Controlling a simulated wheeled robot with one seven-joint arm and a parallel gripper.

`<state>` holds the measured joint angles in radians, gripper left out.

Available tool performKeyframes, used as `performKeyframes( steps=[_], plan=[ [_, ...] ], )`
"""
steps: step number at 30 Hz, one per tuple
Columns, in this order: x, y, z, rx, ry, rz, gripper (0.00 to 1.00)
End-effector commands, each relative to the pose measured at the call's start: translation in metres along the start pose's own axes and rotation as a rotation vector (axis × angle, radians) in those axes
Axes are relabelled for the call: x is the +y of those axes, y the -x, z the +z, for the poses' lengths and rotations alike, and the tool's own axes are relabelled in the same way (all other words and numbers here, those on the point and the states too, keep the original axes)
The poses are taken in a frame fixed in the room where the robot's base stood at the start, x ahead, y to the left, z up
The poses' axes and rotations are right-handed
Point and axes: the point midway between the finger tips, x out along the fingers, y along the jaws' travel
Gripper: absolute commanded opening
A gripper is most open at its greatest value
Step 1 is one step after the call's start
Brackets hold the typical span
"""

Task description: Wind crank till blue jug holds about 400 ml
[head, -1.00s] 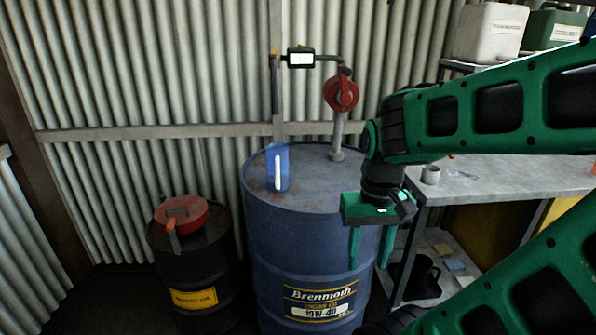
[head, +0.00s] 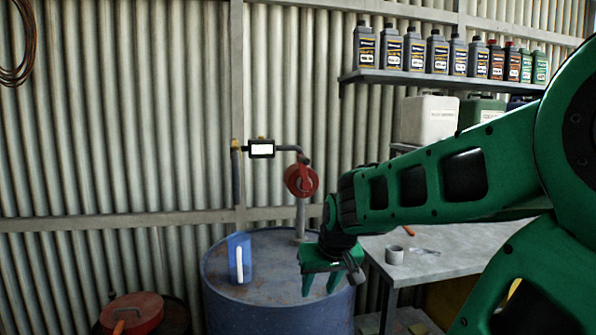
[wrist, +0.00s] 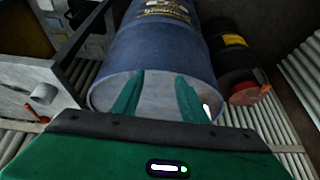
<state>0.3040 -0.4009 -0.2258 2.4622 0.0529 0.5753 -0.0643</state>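The blue jug (head: 239,259), translucent with a pale vertical strip, stands upright on top of the blue drum (head: 222,290), below the spout (head: 237,175). The red rotary pump (head: 301,180) stands on a grey pipe from the drum top; its crank handle is too small to make out. A small meter (head: 261,149) with a white screen sits on the pipe between pump and spout; I cannot read it. My gripper (head: 319,287) is open and empty, fingers down, in front of the drum's right part. In the wrist view its fingers (wrist: 158,98) are apart before the drum.
A grey workbench (head: 430,255) with a small cup (head: 394,255) stands right of the drum. A shelf (head: 440,76) with several bottles hangs above white and green canisters. A dark drum with a red lid (head: 131,313) stands lower left.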

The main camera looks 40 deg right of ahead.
Motion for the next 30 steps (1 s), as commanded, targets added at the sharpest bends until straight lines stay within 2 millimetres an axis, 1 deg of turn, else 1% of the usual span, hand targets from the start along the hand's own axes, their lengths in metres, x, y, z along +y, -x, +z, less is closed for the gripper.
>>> performKeyframes(
  steps=[1,2,3,5,6,8,9,11,12,15,18,22,26,30],
  plan=[
    [0.003,-0.002,-0.030,0.083,0.004,0.001,0.40],
    [0.004,-0.002,-0.049,0.137,0.008,0.000,0.40],
    [0.005,0.001,-0.075,0.211,0.013,0.000,0.40],
    [0.009,0.005,-0.111,0.320,0.019,0.001,0.40],
    [0.011,0.009,-0.135,0.393,0.024,0.003,0.40],
    [0.015,0.019,-0.170,0.503,0.028,0.008,0.40],
    [0.018,0.026,-0.193,0.576,0.032,0.010,0.40],
    [0.023,0.039,-0.224,0.682,0.036,0.018,0.40],
    [0.027,0.048,-0.242,0.750,0.038,0.024,0.40],
    [0.035,0.070,-0.280,0.896,0.040,0.036,0.40],
    [0.041,0.089,-0.303,1.000,0.042,0.048,0.40],
    [0.046,0.102,-0.319,1.073,0.041,0.056,0.40],
    [0.048,0.103,-0.327,1.090,0.041,0.059,0.40],
    [0.048,0.095,-0.340,1.088,0.042,0.059,0.40]
  ],
)
